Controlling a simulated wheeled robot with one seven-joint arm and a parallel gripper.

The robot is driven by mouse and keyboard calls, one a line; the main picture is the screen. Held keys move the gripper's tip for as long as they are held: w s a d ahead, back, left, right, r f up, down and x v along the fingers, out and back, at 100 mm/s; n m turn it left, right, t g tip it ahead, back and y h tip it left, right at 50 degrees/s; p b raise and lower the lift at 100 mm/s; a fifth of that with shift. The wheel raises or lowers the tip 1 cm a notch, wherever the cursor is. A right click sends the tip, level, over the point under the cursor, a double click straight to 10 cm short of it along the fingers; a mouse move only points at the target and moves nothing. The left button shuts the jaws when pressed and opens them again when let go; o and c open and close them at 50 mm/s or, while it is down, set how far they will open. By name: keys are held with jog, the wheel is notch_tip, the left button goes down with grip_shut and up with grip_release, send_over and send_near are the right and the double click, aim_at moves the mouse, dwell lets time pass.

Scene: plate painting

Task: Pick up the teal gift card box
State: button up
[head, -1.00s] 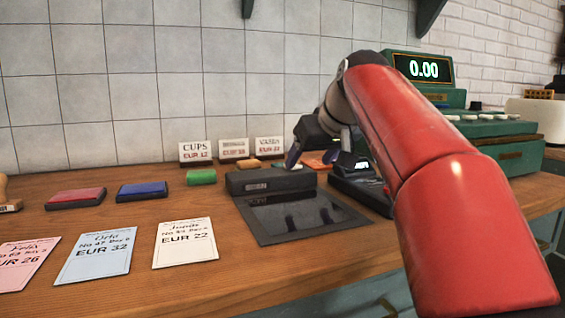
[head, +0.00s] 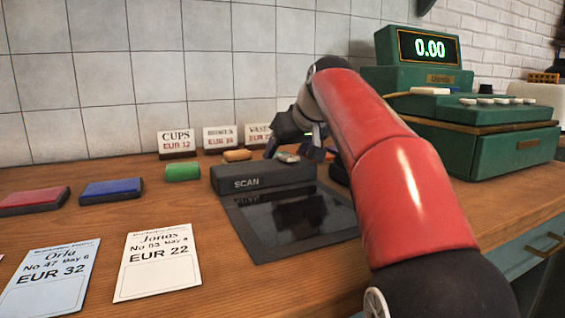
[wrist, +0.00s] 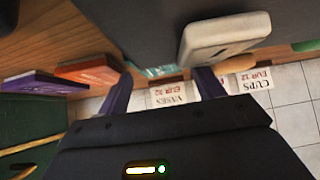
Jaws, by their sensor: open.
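The teal gift card box (wrist: 158,71) shows in the wrist view as a narrow strip between my two fingers, past the edge of a dark block. Most of it is hidden. My gripper (wrist: 162,90) is open, with a purple finger on each side and nothing held between them. In the head view my gripper (head: 295,148) hangs low behind the black SCAN block (head: 262,178). The teal box cannot be made out clearly there. I cannot tell whether a finger touches it.
A pale oblong item (wrist: 225,37) lies close to my right finger in the wrist view. Price signs (head: 221,138) stand along the wall. The green cash register (head: 470,120) stands right.

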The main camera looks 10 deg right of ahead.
jog(key=shift+x, duration=0.85)
jog(key=shift+s, duration=0.1)
jog(key=c, duration=0.7)
jog(key=shift+c, duration=0.2)
jog(key=shift+r, duration=0.15)
